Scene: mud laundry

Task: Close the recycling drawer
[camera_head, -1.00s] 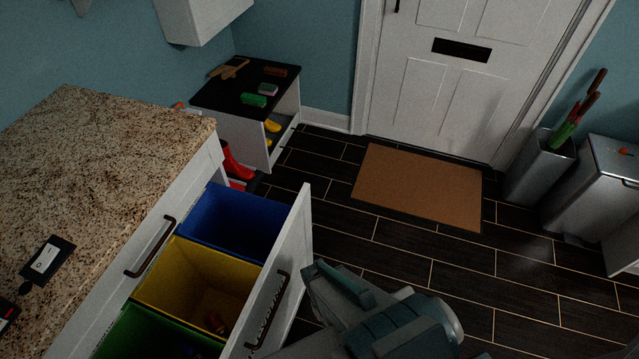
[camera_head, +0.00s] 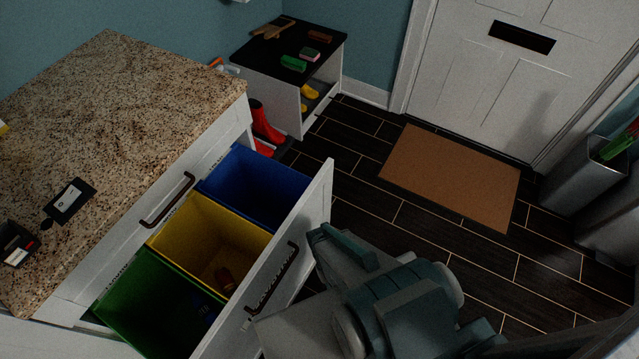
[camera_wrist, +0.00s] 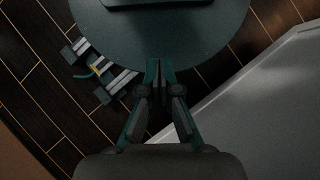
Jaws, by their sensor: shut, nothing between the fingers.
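The recycling drawer (camera_head: 318,205) stands pulled far out from the white cabinet in the head view. It holds a blue bin (camera_head: 255,190), a yellow bin (camera_head: 205,243) and a green bin (camera_head: 130,300). A dark handle (camera_head: 272,278) is on its white front. My gripper (camera_head: 322,236) is shut and empty on the outer side of the drawer front, close to its far end. I cannot tell whether it touches the front. In the wrist view, my gripper (camera_wrist: 160,66) points toward the floor, beside a pale panel (camera_wrist: 262,100) that looks like the drawer front.
A granite counter (camera_head: 120,120) with small items tops the cabinet. A shut upper drawer handle (camera_head: 168,200) sits below it. Behind are a black-topped bench (camera_head: 270,60) and red boots (camera_head: 265,122). A brown mat (camera_head: 450,180) lies by the door.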

